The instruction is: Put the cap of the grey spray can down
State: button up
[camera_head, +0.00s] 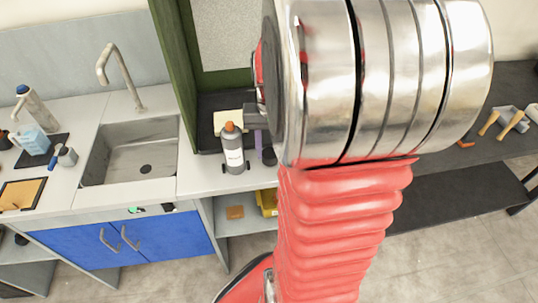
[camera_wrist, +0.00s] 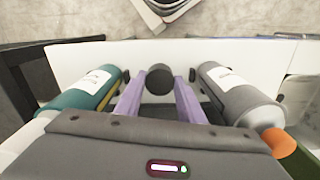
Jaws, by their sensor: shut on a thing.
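The grey spray can (camera_head: 234,156) stands upright on the light counter, its orange top (camera_head: 229,127) bare. In the wrist view the same can (camera_wrist: 238,98) lies right of my fingers, its orange top (camera_wrist: 279,143) at lower right. My gripper (camera_wrist: 159,84) has purple fingers, shut on a dark round cap (camera_wrist: 159,76). In the head view my gripper (camera_head: 260,143) is just right of the grey can, partly hidden by my arm, with the dark cap (camera_head: 268,157) at its tips. I cannot tell whether the cap touches the counter.
A teal can (camera_wrist: 80,103) is left of my fingers in the wrist view. A sink (camera_head: 130,150) is left of the grey can. A green-framed cabinet (camera_head: 177,70) rises behind. The white counter strip (camera_wrist: 85,58) beyond the fingertips looks clear.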

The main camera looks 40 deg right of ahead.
aim_at(270, 153)
jog(key=shift+f, duration=1.2)
jog(key=shift+f, duration=0.1)
jog(key=o, duration=1)
notch_tip(270, 153, up, 12)
jog(key=shift+r, duration=0.15)
jog(key=shift+s, duration=0.2)
